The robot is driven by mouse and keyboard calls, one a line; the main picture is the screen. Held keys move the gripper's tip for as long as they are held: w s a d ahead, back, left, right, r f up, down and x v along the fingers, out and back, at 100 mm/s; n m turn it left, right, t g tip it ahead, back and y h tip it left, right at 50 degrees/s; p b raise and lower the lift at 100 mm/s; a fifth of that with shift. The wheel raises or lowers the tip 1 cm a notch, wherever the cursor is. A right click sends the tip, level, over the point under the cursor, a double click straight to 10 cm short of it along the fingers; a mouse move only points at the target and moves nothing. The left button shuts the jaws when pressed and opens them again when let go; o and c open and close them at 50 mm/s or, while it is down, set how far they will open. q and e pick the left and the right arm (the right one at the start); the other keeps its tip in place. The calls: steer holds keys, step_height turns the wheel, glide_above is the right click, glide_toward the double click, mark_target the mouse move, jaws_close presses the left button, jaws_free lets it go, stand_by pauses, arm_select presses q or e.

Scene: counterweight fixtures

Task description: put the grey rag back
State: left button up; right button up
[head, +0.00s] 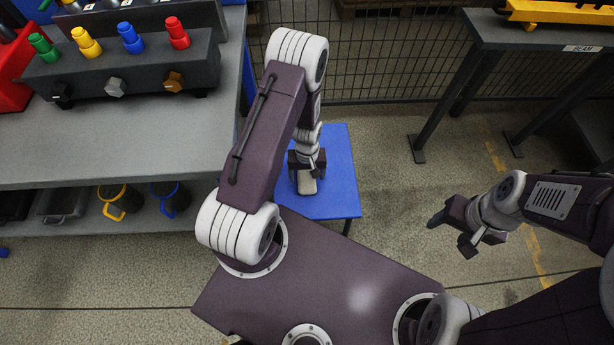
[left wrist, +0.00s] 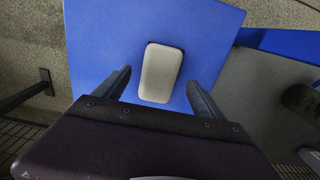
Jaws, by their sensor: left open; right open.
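A pale grey, rounded pad, which looks like the folded grey rag (head: 307,186), lies on a small blue table (head: 338,196). In the left wrist view the rag (left wrist: 161,73) lies flat on the blue top (left wrist: 105,45), with bare blue around it. My left gripper (head: 308,172) is open and points down over the rag. In the left wrist view its two fingers (left wrist: 160,78) show on either side of the rag with gaps, not touching it. Whether the fingertips are down at its level is unclear. My right gripper (head: 450,231) is open and empty, above the floor at the right.
A grey workbench (head: 120,140) at the left holds a dark fixture (head: 130,65) with coloured knobs and a red bin (head: 12,72). Yellow and blue mugs (head: 118,203) stand on its lower shelf. A dark table (head: 545,32) stands at the back right, before a mesh fence (head: 390,60).

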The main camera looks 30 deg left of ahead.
arm_select(q)
step_height(320, 180, up, 8)
steer(key=p, duration=0.2)
step_height(320, 180, up, 11)
steer(key=m, duration=0.3)
glide_above(307, 181)
steer(key=s+d, duration=0.3)
steer(key=s+d+r+m+t, duration=0.1)
steer(key=s+r+m, duration=0.2)
steer(key=r, duration=0.3)
steer(key=shift+s+d, duration=0.2)
steer(key=shift+s, duration=0.65)
step_height(307, 181, up, 15)
steer(key=p, duration=1.5)
